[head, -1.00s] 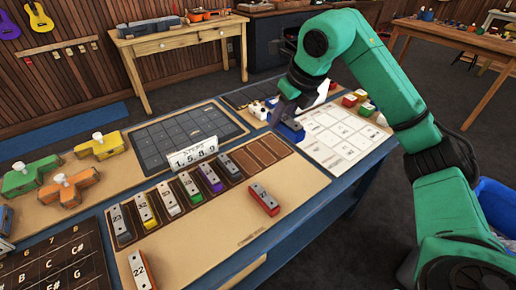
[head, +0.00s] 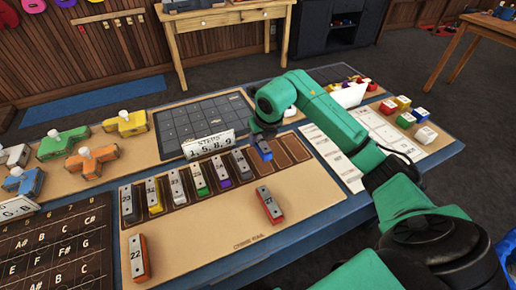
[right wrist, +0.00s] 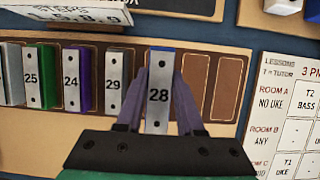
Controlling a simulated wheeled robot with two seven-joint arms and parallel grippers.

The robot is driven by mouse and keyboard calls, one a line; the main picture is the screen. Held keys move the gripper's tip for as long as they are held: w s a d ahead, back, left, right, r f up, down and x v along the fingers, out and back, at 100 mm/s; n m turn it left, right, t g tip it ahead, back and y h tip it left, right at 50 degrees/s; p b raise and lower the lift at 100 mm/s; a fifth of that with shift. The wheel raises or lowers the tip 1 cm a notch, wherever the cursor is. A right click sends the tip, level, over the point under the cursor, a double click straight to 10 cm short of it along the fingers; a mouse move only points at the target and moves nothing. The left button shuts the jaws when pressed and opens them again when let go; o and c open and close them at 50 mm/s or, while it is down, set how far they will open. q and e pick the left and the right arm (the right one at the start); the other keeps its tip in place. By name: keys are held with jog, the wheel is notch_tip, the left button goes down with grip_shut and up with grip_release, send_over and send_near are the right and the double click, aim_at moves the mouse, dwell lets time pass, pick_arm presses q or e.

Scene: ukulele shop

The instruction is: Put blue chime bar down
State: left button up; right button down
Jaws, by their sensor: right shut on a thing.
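The blue chime bar, numbered 28, shows its blue end in the head view (head: 263,150) and its grey face in the right wrist view (right wrist: 158,88). My right gripper (head: 261,138) is shut on it, with one finger on each side in the right wrist view (right wrist: 158,105). The bar is upright in that picture, over the dark slotted rack (head: 293,149), just right of grey bar 29 (right wrist: 114,82) and left of the empty slots (right wrist: 194,85). I cannot tell whether it touches the slot floor. My left gripper is not in view.
Several bars fill the rack's left slots, including purple bar 24 (head: 221,171) and green bar 25 (head: 200,179). Loose bars 27 (head: 269,205) and 22 (head: 138,258) lie in front. A steps sign (head: 208,145) stands behind the rack. Bare board lies in front.

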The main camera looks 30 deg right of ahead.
aim_at(258, 157)
notch_tip(258, 157, down, 4)
jog(key=shift+a+f, duration=0.15)
jog(key=shift+f, duration=0.45)
jog(key=c, duration=0.5)
grip_release()
jog(key=shift+c, duration=0.2)
jog(key=shift+r+p, duration=0.3)
jog(key=b+v, duration=0.1)
jog(key=v, duration=1)
jog(key=shift+s+r, duration=0.25)
jog(key=shift+r, duration=0.1)
